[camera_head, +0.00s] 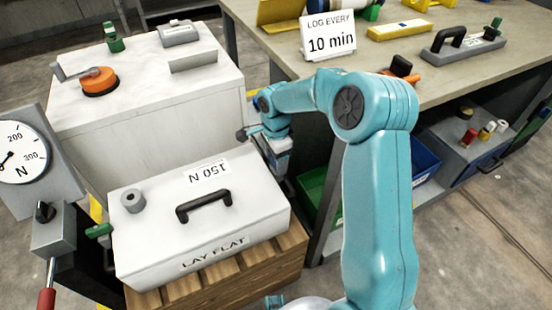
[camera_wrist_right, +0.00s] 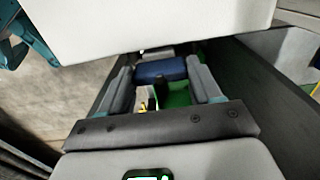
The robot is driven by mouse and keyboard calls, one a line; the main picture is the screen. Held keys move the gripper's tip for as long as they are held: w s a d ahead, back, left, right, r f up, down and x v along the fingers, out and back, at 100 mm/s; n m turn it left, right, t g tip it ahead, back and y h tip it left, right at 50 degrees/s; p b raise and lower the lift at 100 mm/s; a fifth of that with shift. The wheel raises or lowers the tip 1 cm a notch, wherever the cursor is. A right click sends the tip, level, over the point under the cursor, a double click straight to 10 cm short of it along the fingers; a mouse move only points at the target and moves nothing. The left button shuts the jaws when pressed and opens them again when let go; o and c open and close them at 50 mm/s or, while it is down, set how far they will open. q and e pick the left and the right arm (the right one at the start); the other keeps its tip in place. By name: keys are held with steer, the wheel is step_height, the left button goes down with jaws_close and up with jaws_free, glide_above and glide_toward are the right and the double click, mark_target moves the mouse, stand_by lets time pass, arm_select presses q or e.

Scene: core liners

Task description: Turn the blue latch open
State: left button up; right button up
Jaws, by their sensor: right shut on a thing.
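A white case (camera_head: 235,217) marked "LAY FLAT" and "150 N" lies on a wooden slatted stand, with a black handle on top. A green latch (camera_head: 98,230) shows at its left side. My right gripper (camera_head: 284,172) is lowered beside the case's far right side, where its fingertips are hard to see. In the right wrist view, its two grey fingers (camera_wrist_right: 160,78) are shut on a blue piece (camera_wrist_right: 160,68), which looks like the blue latch. The blue latch cannot be made out in the head view. My left gripper is not in view.
The wooden stand (camera_head: 217,278) is under the case. A white cabinet (camera_head: 150,110) with an orange knob (camera_head: 99,81) stands behind it. A workbench (camera_head: 380,62) with a "10 min" sign is at the right, green and blue bins below. A dial gauge (camera_head: 18,157) is at the left.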

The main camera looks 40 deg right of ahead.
steer(key=shift+d, duration=0.1)
stand_by(0.3)
steer(key=o, duration=1.1)
steer(key=shift+c, duration=0.2)
step_height(320, 180, up, 16)
steer(key=p, duration=0.4)
steer(key=shift+r+p, duration=0.2)
steer(key=shift+p, duration=0.2)
